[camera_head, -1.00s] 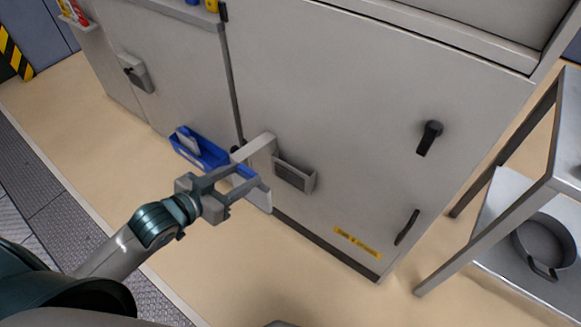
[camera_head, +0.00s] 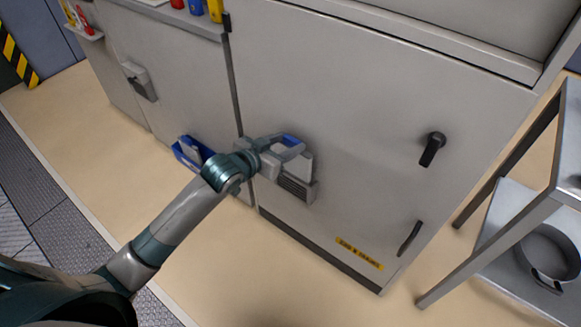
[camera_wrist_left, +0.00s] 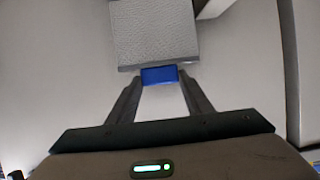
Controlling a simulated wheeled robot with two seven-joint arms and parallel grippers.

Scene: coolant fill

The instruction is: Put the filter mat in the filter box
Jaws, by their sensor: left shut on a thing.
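The filter mat (camera_wrist_left: 155,32) is a grey textured slab with a blue tab (camera_wrist_left: 160,75), seen in the left wrist view. My left gripper (camera_wrist_left: 160,80) is shut on the blue tab, and the mat extends beyond the fingertips. In the head view, the left gripper (camera_head: 291,146) is at the cabinet front, just above the slatted filter box (camera_head: 297,188). The blue tab also shows between its fingers there. The gripper and wrist hide part of the mat and box, so I cannot tell whether the mat is inside the box. My right gripper is out of view.
The large grey cabinet (camera_head: 370,130) has black handles at right. A blue bin (camera_head: 181,154) with a grey item sits left of my gripper. A metal rack (camera_head: 500,235) stands at right with a round pan. Beige floor lies open in front.

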